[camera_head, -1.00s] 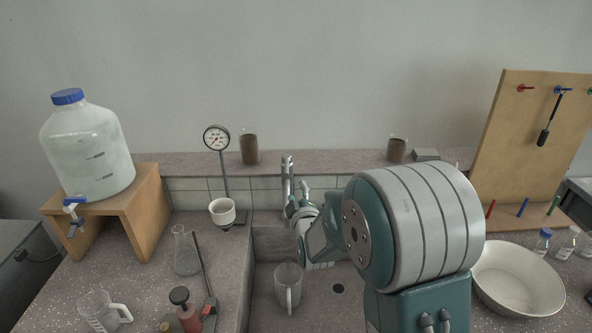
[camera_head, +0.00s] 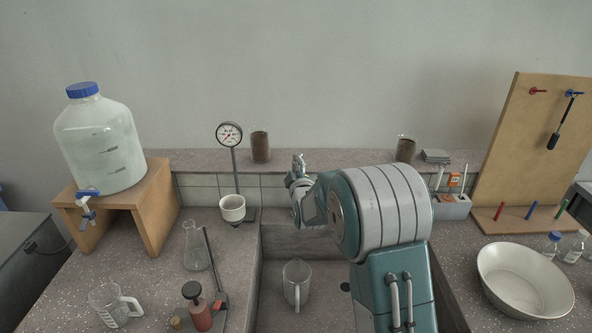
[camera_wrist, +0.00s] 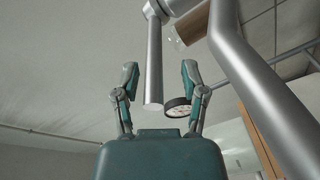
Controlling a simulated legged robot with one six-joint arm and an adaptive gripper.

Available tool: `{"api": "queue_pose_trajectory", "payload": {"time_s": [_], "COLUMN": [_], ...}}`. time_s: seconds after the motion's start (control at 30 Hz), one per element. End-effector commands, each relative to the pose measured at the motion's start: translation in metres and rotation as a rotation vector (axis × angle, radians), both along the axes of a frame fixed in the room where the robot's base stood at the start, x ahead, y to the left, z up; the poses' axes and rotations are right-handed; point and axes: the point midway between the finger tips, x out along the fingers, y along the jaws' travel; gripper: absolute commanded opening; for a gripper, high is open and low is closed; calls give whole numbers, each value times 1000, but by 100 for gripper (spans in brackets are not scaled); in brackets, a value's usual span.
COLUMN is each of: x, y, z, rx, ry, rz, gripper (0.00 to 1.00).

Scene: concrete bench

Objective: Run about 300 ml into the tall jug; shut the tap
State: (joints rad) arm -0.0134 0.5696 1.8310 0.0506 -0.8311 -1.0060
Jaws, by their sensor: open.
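A clear tall jug (camera_head: 297,287) with a handle stands upright in the sink; I see no water in it, though its inside is hard to make out. The grey metal tap (camera_head: 299,162) rises behind the sink, mostly hidden by my arm. My gripper (camera_head: 296,184) is at the tap, above and behind the jug. In the wrist view my gripper (camera_wrist: 160,74) is open, its fingers either side of a grey metal rod (camera_wrist: 154,70), with gaps showing on both sides. A thick bent metal pipe (camera_wrist: 240,65) passes close on the right. No stream is visible.
A second clear jug (camera_head: 112,306) stands on the left bench, near a flask (camera_head: 196,248) and a red bottle (camera_head: 199,310). A large water carboy (camera_head: 100,142) sits on a wooden stand (camera_head: 157,205). A white bowl (camera_head: 524,282) is at right.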

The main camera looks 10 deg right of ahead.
Motion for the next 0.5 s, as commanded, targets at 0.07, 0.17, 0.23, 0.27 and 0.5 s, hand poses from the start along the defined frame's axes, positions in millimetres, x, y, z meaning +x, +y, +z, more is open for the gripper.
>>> {"api": "queue_pose_trajectory", "payload": {"time_s": [0.07, 0.17, 0.23, 0.27, 0.5], "x": [0, 0, 0, 0, 1], "y": [-1, -2, -3, -3, -2], "z": [0, 0, 0, 0, 0], "rx": [0, 2, 2, 2, 3], "ry": [1, 1, 1, 1, 13], "rz": [-1, -1, -2, -2, -3], "gripper": [55, 20, 0, 0, 0]}}
